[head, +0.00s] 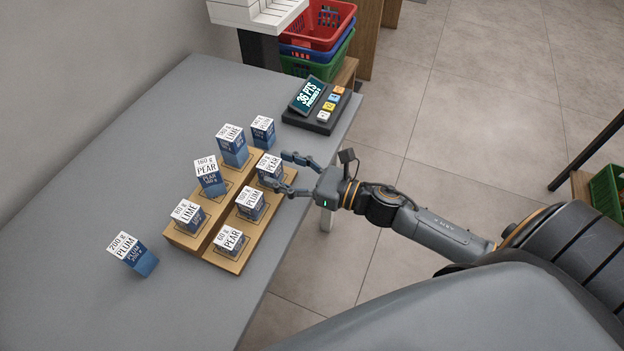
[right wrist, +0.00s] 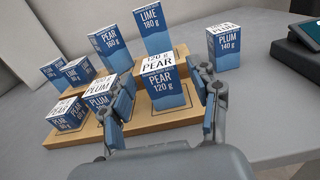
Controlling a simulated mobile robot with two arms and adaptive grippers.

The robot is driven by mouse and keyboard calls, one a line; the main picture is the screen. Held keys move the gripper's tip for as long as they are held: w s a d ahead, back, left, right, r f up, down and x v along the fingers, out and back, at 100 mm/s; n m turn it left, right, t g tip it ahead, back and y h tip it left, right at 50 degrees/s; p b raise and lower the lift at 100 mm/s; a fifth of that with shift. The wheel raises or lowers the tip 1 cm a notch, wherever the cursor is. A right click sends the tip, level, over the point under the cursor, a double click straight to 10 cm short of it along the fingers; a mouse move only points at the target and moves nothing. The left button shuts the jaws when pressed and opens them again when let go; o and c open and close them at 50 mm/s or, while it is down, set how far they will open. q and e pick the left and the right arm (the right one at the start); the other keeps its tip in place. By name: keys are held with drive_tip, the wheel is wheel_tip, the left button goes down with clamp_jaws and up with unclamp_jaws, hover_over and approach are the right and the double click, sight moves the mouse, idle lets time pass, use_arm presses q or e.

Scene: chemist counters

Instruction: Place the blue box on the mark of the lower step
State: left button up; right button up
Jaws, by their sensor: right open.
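A two-step wooden stand (head: 196,243) holds several blue boxes with white tops, on outlined marks. The lower step (head: 238,262) carries PEAR 120 g (head: 268,172) at its far end, PLUM 100 g (head: 249,208) in the middle and PEAR 60 g (head: 228,246) at the near end. The upper step bears LIME 180 g (head: 233,155), PEAR 160 g (head: 211,185) and LIME 80 g (head: 187,217). My right gripper (head: 291,175) is open at the PEAR 120 g box; in the right wrist view this box (right wrist: 168,92) shows between the fingers. My left gripper is out of view.
PLUM 140 g (head: 262,138) stands on the grey counter (head: 160,120) beyond the stand; PLUM 200 g (head: 140,262) is left of it. A display reading 36 PTS (head: 314,96) stands behind. Stacked baskets (head: 325,25) are at the back. The counter's left part is clear.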

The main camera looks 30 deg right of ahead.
drive_tip(key=b+v, duration=0.1)
drive_tip(key=v, duration=0.7)
idle(0.4)
